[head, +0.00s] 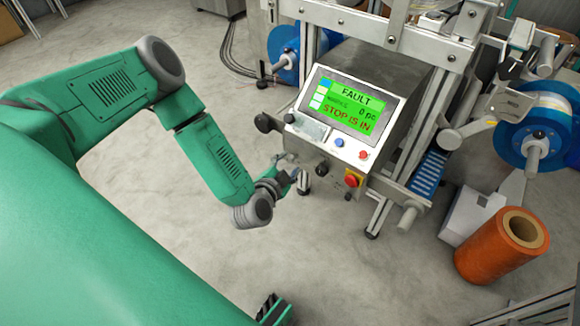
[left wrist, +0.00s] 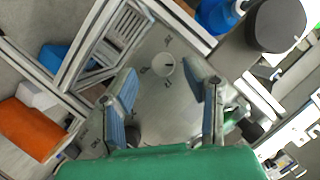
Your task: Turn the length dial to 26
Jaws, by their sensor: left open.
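The control box has a green screen (head: 349,104) that reads FAULT, 0 pc and STOP IS IN. In the left wrist view a small pale round dial (left wrist: 163,66) with marks around it sits on a grey panel (left wrist: 165,100); its numbers are too small to read. My left gripper (head: 289,172) is close to the lower left of the box. In the left wrist view its blue-padded fingers (left wrist: 160,92) are open, apart on either side of the panel area below the dial, with nothing held. The dial cannot be made out in the head view.
A black knob (head: 267,123) sticks out at the box's left; a red stop button on yellow (head: 352,178) is on its lower front. An orange roll (head: 502,246) stands at the right, below a blue reel (head: 538,122). The floor at left is clear.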

